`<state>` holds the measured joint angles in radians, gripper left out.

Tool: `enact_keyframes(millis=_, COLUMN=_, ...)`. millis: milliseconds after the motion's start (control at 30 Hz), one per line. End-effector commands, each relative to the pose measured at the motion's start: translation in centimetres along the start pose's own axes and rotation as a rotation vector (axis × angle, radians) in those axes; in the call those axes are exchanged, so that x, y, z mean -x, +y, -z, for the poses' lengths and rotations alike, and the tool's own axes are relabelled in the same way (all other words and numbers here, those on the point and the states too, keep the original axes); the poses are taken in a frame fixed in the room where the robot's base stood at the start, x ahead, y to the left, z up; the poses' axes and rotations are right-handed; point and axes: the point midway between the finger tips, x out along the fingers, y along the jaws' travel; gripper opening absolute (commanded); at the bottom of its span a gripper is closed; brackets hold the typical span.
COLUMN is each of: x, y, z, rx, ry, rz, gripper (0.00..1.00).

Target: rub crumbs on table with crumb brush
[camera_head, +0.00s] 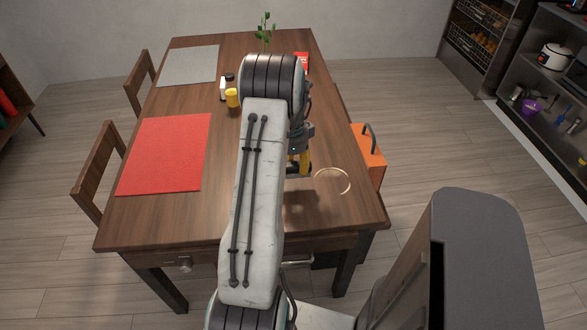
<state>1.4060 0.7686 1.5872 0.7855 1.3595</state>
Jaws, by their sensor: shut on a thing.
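The wooden table (220,216) fills the middle of the view. My gripper (303,163) hangs over its near right part, partly hidden behind my arm. It is shut on what seems to be the crumb brush, of which only a little shows; yellow and dark parts appear there. A thin pale ring (333,181) lies on the tabletop just right of my gripper. I cannot tell whether it is made of crumbs. No separate crumbs can be made out. I cannot tell whether the brush touches the table.
A red placemat (165,154) lies at left, a grey placemat (188,66) at far left. A yellow jar (232,98) and small shakers (224,86) stand between. A plant (264,30) and red packet (301,62) are at the back.

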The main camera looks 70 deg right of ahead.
Motion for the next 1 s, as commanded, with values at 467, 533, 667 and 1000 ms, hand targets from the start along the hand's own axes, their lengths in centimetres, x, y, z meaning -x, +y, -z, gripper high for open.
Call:
enact_keyframes(millis=467, x=2.5, y=0.1, z=-0.4, rx=0.013, ry=0.000, rz=0.000, gripper=0.15)
enact_keyframes(millis=533, x=2.5, y=0.1, z=-0.4, rx=0.012, ry=0.000, rz=0.000, gripper=0.15)
enact_keyframes(millis=667, x=2.5, y=0.1, z=-0.6, rx=0.016, ry=0.000, rz=0.000, gripper=0.15)
enact_keyframes(millis=1000, x=2.5, y=-0.8, z=-8.7, rx=0.190, ry=0.000, rz=0.002, gripper=0.15)
